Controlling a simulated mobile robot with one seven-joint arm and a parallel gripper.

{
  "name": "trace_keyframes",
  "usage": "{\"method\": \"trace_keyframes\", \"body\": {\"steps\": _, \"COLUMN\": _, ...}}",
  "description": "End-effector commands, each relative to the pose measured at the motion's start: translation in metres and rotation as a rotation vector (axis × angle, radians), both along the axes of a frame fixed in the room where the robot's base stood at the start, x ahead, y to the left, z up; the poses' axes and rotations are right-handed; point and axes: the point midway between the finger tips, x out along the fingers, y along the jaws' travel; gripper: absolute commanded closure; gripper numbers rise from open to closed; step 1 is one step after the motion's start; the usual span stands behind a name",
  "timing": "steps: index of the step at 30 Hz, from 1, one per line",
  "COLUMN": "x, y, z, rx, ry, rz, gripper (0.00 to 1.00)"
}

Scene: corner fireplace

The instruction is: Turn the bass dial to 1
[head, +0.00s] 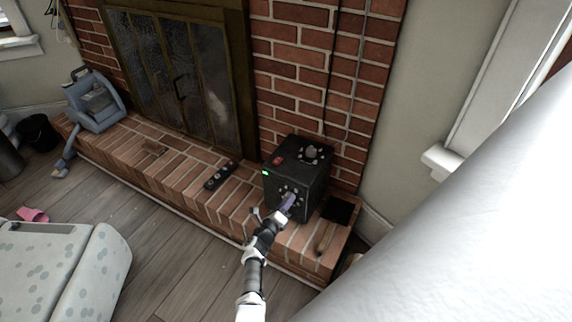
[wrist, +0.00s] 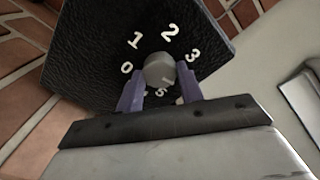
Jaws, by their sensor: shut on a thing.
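A black box-shaped speaker (head: 283,178) stands on the brick hearth. In the head view my gripper (head: 288,203) reaches the speaker's front and hides part of the dial. A faint light mark shows low on the dial, but its exact pointing is unclear. No bass label is legible.
A second dial (head: 312,151) and a red switch (head: 278,160) are on the speaker's top. A remote (head: 220,175) lies to its left, and a black-headed brush or shovel (head: 338,211) to its right. The brick wall (head: 294,55) is close behind.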

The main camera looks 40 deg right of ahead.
Motion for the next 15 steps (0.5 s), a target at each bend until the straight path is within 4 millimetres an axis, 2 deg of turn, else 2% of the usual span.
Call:
{"method": "trace_keyframes", "body": {"steps": 8, "x": 0.0001, "y": 0.0005, "z": 0.0, "rx": -0.062, "ry": 0.148, "rz": 0.001, "gripper": 0.86}}
{"method": "trace_keyframes", "body": {"steps": 15, "x": -0.0001, "y": 0.0005, "z": 0.0003, "rx": -0.145, "ry": 0.352, "rz": 0.001, "gripper": 0.86}}
